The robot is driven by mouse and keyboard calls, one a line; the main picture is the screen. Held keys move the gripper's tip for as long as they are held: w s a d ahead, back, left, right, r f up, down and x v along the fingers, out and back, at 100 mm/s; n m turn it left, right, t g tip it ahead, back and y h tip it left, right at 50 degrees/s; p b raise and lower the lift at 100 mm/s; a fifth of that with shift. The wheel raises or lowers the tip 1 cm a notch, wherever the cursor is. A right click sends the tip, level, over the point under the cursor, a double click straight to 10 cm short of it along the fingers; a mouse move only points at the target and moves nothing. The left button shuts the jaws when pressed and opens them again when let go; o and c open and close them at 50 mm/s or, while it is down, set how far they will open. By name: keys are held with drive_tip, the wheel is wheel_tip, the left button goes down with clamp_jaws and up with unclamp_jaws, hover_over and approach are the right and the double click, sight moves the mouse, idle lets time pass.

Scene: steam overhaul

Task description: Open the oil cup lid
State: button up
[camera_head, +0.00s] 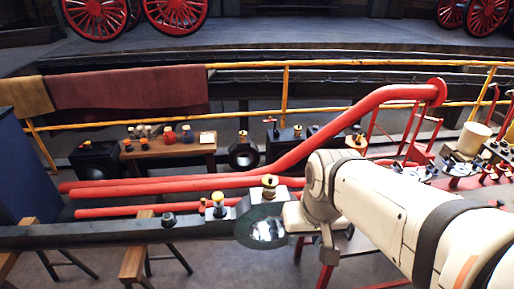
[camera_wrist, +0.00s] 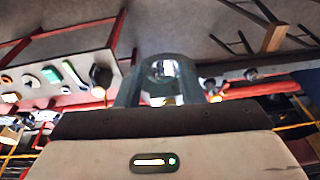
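Brass-topped oil cups stand on the dark rod in the head view. One cup (camera_head: 270,187) with a round brass top sits above the steel rod end (camera_head: 248,232), beside my arm's end. Another cup (camera_head: 218,205) with a yellow top stands a little to its left. Their tops look seated, but the lids are too small to judge well. In the head view my gripper is mostly hidden by the wrist, right of the rod end. In the wrist view the grey rod end (camera_wrist: 163,68) shows just beyond my gripper's palm. The fingertips cannot be told apart from it.
A wooden bench (camera_head: 170,148) with small jars and bottles stands behind. Red pipes (camera_head: 150,187) run behind the rod. A yellow railing (camera_head: 285,95) crosses the back. Tools lie on a pale tabletop (camera_wrist: 70,90) in the wrist view. Trestles (camera_head: 135,262) support the rod.

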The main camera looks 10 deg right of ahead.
sight(273, 181)
drive_tip(key=w+a+f+m+g+y+b, duration=0.1)
drive_tip(key=w+a+f+m+y+b, duration=0.1)
drive_tip(key=w+a+f+m+y, duration=0.3)
drive_tip(key=w+a+f+m+g+y+b, duration=0.1)
drive_tip(key=w+a+f+m+y+b, duration=0.15)
drive_tip(key=w+m+y, duration=0.45)
drive_tip(key=w+d+f+m+t+b, duration=0.1)
drive_tip(key=w+d+f+m+t, duration=0.2)
drive_tip(key=w, duration=0.4)
drive_tip(key=w+d+f+m+t+b, duration=0.1)
drive_tip(key=w+d+f+m+t, duration=0.3)
drive_tip(key=w+d+m+t, duration=0.1)
drive_tip(key=w+d+f+m+t+b, duration=0.1)
drive_tip(key=w+d+f+m+t, duration=0.2)
drive_tip(key=w+m, duration=0.3)
drive_tip(key=shift+w+d+f+t, duration=0.1)
drive_tip(key=shift+w+d+t, duration=0.25)
drive_tip(key=shift+w, duration=0.35)
drive_tip(key=shift+w+d+f+t, duration=0.1)
drive_tip(key=shift+w+d+t, duration=0.2)
drive_tip(key=shift+w, duration=0.4)
drive_tip(key=x, duration=0.7)
drive_tip(key=shift+s+a+r, duration=0.1)
drive_tip(key=shift+a, duration=0.05)
drive_tip(key=shift+c, duration=0.3)
